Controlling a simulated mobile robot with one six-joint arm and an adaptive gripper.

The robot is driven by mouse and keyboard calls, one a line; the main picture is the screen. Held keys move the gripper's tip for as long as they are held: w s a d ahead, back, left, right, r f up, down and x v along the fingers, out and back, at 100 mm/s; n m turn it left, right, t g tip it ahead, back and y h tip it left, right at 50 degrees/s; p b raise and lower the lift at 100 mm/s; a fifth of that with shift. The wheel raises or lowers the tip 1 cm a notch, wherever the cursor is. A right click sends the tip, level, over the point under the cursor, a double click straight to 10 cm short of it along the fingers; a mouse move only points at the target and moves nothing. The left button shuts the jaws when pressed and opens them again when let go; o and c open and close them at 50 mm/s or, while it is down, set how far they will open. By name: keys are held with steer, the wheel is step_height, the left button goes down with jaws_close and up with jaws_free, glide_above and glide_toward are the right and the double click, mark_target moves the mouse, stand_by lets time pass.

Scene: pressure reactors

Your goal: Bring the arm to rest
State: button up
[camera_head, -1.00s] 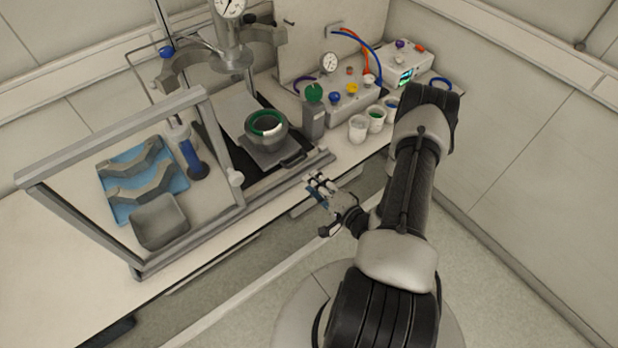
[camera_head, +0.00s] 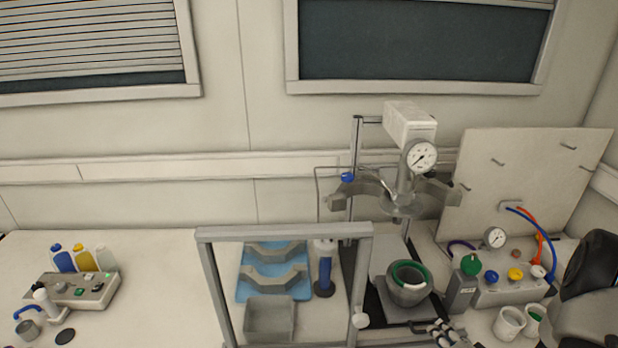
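Part of my arm (camera_head: 592,290) shows at the right edge. The rest of the arm is out of view.
A grey frame (camera_head: 285,232) stands open at the front. Behind it are a blue tray (camera_head: 244,290) with two clamp halves, a grey bin (camera_head: 270,320) and a blue cylinder (camera_head: 325,270). White cups (camera_head: 509,322) and a valve box (camera_head: 505,290) stand right. The counter's left middle (camera_head: 165,270) is clear.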

steer(key=s+a+r+n+g+h+b, duration=0.1)
steer(key=a+r+n+g+h, duration=0.15)
steer(key=r, duration=0.75)
steer(key=s+a+r+n+g+h+b, duration=0.15)
steer(key=a+r+n, duration=0.25)
steer(key=r, duration=0.5)
steer(key=s+a+r+n+g+y, duration=0.1)
steer(key=s+a+r+n, duration=0.1)
steer(key=s+a, duration=0.5)
steer(key=s+a+r+n+g+y+b, duration=0.1)
steer(key=s+a+r, duration=0.4)
steer(key=s, duration=0.8)
steer(key=a+n+g+y, duration=0.1)
steer(key=a, duration=0.1)
steer(key=shift+a+n+y, duration=0.3)
steer(key=shift+n, duration=0.05)
steer(key=shift+d, duration=0.15)
